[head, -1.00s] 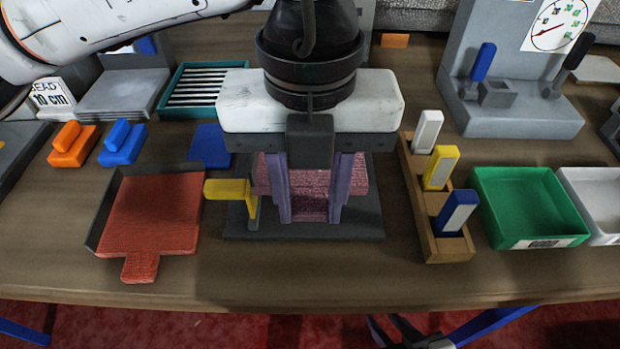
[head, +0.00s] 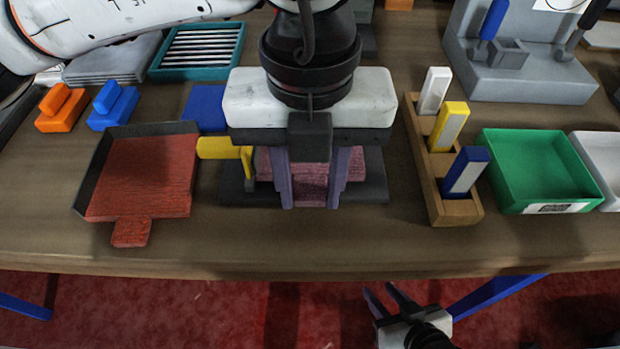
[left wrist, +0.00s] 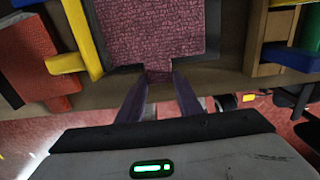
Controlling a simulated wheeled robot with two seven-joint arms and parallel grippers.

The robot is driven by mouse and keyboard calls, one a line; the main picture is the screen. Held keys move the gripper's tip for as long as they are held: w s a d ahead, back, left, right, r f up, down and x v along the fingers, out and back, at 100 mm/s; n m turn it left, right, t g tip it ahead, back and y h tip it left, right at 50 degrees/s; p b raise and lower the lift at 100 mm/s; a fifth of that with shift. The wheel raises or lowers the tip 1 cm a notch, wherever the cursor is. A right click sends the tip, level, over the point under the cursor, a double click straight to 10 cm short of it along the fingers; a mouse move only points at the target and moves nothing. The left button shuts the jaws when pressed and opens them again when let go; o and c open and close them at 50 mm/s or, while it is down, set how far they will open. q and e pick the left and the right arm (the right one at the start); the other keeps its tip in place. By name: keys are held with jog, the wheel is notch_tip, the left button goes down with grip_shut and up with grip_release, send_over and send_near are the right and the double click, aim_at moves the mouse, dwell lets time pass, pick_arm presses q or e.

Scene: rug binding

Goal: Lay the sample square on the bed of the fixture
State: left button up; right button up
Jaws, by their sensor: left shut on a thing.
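The sample square is a mauve-pink textured piece with a tab; in the head view (head: 312,190) my left gripper partly hides it. In the left wrist view its face (left wrist: 150,30) lies flat above the dark fixture. My left gripper (head: 311,203) is shut on the tab, its purple fingers on either side. The fixture's dark bed (head: 373,190) is under the square, with a yellow lever (head: 222,148) on its left side. I cannot tell whether the square touches the bed. My right gripper (head: 378,288) is open and empty, low in front of the table.
A dark-walled tray (head: 90,185) with a red textured piece (head: 145,180) stands left of the fixture. A wooden rack (head: 465,212) with white, yellow and blue blocks and a green bin (head: 535,170) stand right. The table's front strip is clear.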

pick_arm(q)
jog(key=shift+f+b, duration=0.55)
jog(key=o, duration=1.1)
jog(key=shift+o, duration=0.2)
